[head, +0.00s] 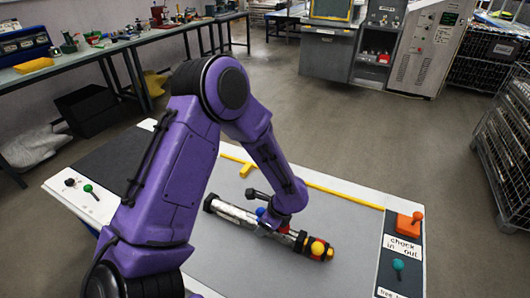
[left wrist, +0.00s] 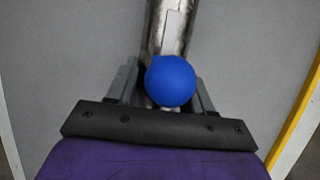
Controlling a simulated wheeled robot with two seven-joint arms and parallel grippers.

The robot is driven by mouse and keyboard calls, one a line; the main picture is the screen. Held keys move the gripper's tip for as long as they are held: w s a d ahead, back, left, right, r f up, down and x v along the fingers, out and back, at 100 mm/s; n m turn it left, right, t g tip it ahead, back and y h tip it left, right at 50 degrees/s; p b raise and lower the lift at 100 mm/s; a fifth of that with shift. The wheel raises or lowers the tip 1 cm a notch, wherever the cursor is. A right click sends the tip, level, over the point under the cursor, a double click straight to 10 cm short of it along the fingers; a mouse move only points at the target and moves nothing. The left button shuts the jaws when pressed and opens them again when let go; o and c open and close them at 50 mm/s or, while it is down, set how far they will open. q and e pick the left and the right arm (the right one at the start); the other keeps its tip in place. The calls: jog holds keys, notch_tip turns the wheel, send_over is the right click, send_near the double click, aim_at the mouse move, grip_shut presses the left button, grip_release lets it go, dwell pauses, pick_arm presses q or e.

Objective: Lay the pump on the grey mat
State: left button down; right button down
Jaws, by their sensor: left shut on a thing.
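The pump is a long metal tube with a black end (head: 234,213) at left and a red, black and yellow end at right, with a yellow ball (head: 317,247) on it. It lies lengthwise along or just above the grey mat (head: 225,262); I cannot tell if it touches. My left gripper (head: 272,222) comes down over its middle and is shut on it. In the left wrist view the pump's metal tube (left wrist: 168,30) runs between the fingers (left wrist: 165,72), with a blue ball (left wrist: 171,81) in front, hiding part of the grip. My right gripper is not in view.
A yellow strip (head: 345,196) edges the mat's far side. A "check in out" panel (head: 403,245) with an orange block (head: 410,224) and a teal knob (head: 398,264) stands at right. Green and black knobs (head: 90,188) are at left. Mat around the pump is clear.

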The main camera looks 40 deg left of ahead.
pick_arm(q)
jog(key=shift+c, duration=2.2)
grip_release()
jog(key=shift+r, duration=0.2)
jog(key=v, duration=1.2)
jog(key=shift+w+p, duration=0.1)
jog(key=shift+p, duration=0.3)
